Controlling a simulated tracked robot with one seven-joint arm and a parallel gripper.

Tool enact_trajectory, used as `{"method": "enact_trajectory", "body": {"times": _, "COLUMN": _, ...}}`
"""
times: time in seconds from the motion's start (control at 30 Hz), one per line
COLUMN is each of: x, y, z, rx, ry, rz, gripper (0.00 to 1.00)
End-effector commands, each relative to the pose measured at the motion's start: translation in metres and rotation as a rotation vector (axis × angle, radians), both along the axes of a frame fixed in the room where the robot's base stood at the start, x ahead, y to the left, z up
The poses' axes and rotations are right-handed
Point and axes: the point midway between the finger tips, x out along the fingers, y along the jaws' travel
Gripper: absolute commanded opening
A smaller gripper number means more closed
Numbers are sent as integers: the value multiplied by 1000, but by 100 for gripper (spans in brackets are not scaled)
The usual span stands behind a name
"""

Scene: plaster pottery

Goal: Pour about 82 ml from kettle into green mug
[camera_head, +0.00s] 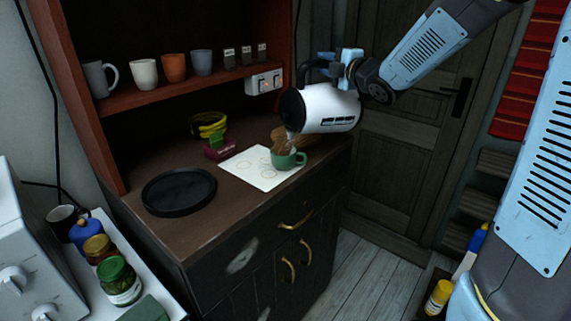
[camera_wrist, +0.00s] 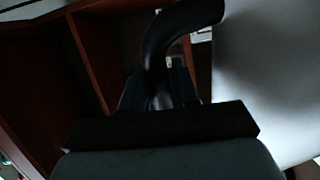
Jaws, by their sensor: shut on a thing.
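The white kettle (camera_head: 331,108) with a dark lid end and black handle hangs in the air, tilted far over to the left, above the counter's right end. My gripper (camera_head: 343,62) is shut on the kettle's black handle (camera_wrist: 160,45). The wrist view is dark and shows the kettle's white side (camera_wrist: 265,70).
A round black tray (camera_head: 180,191) lies on the counter to the left. Several cups stand on the shelf (camera_head: 165,93) above. A wall switch (camera_head: 264,82) is left of the kettle.

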Motion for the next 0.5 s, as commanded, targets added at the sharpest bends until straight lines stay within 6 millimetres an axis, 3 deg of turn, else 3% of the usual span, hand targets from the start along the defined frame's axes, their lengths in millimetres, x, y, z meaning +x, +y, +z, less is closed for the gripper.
{"method": "enact_trajectory", "body": {"times": 0.5, "x": 2, "y": -3, "z": 0, "rx": 12, "ry": 5, "rz": -1, "gripper": 0}}
